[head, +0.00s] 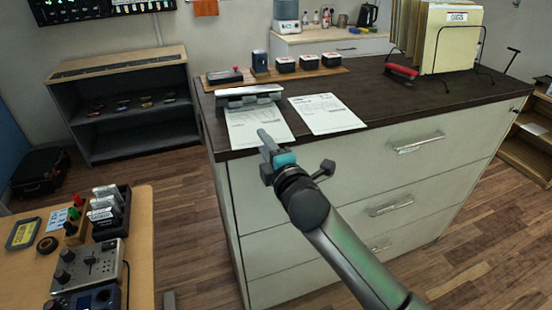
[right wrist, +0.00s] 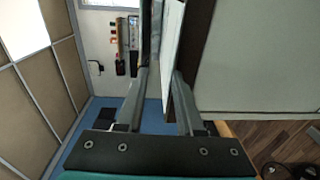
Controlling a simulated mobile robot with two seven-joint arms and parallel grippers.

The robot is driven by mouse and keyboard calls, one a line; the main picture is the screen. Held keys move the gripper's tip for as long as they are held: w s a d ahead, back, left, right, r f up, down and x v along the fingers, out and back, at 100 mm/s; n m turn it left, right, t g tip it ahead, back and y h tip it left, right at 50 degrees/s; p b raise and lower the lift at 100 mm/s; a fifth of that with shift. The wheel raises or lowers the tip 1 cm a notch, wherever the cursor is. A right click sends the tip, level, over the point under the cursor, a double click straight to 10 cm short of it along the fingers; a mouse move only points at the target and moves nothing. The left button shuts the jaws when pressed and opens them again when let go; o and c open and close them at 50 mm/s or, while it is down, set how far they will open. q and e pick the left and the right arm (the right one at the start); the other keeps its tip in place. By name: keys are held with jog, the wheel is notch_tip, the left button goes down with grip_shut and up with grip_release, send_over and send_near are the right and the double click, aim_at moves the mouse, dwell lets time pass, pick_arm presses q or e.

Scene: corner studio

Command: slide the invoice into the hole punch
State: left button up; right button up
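The hole punch (head: 249,93) is a grey and silver bar near the left end of the dark cabinet top. A printed sheet, likely the invoice (head: 257,128), lies flat before it with its far edge at the punch; whether it is inside the slot is not clear. A second printed sheet (head: 326,114) lies to its right. My right gripper (head: 267,142) is at the near edge of the first sheet. In the right wrist view, its fingers (right wrist: 162,78) stand apart, with a sheet edge (right wrist: 172,38) and the countertop edge beyond them. My left gripper is out of view.
A wooden board (head: 290,75) with several small boxes lies behind the punch. A red stapler (head: 401,71) and a folder rack (head: 450,40) stand to the right. A wooden table (head: 140,240) with devices is at lower left. The cabinet's front edge is close to my right gripper.

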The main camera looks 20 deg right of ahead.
jog(key=s+d, duration=0.1)
jog(key=s, duration=1.3)
jog(key=shift+s+r+p, duration=0.3)
jog(key=shift+s+r, duration=0.1)
dwell(0.4)
